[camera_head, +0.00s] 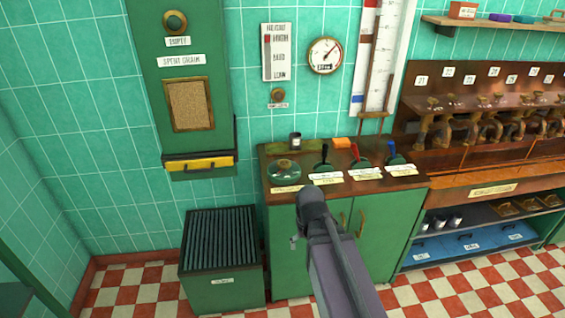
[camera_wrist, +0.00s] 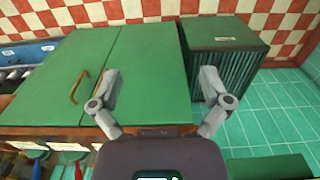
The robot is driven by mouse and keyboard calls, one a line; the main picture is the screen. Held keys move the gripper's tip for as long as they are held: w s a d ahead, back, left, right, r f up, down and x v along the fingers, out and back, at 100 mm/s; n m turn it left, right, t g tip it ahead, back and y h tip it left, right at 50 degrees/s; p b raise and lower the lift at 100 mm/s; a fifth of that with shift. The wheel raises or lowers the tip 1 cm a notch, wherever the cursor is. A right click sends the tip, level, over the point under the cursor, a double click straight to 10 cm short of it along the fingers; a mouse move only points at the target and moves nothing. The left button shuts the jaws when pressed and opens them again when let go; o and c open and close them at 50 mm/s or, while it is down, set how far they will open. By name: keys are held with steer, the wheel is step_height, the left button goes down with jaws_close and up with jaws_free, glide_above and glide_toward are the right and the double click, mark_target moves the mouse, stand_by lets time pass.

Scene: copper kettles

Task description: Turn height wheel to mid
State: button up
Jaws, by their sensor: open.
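A green round wheel (camera_head: 284,169) with a brass centre lies on the counter at its left end, with a label in front. It may be the height wheel; its label is too small to read. A white scale plate (camera_head: 276,52) on the wall shows a red mark near its top; its words are blurred. A small brass knob (camera_head: 278,95) sits below the plate. My gripper (camera_head: 302,218) is in front of the counter's front edge, below and right of the green wheel, apart from it. In the wrist view my gripper (camera_wrist: 160,78) is open and empty, before the green cabinet doors (camera_wrist: 140,60).
A slatted green bin (camera_head: 222,256) stands left. Checkered floor (camera_head: 125,285) is clear beyond it.

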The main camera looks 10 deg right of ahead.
mark_target(284, 163)
steer(key=w+r+m+p, duration=0.2)
steer(key=w+r+p, duration=0.2)
steer(key=w, duration=1)
steer(key=w+r+m+p, duration=0.2)
steer(key=w+r+p, duration=0.2)
steer(key=w, duration=1.1)
steer(key=w+r+m+p, duration=0.2)
steer(key=w+r+p, duration=0.2)
steer(key=w, duration=1.1)
steer(key=shift+d+r+m+p, duration=0.3)
steer(key=shift+r, duration=0.2)
steer(key=shift+w+f, duration=0.1)
steer(key=shift+f, duration=0.1)
step_height(284, 163, down, 14)
steer(key=b, duration=1.3)
steer(key=shift+r+b, duration=0.25)
steer(key=shift+b, duration=0.15)
steer(key=c, duration=0.8)
steer(key=shift+o, duration=0.2)
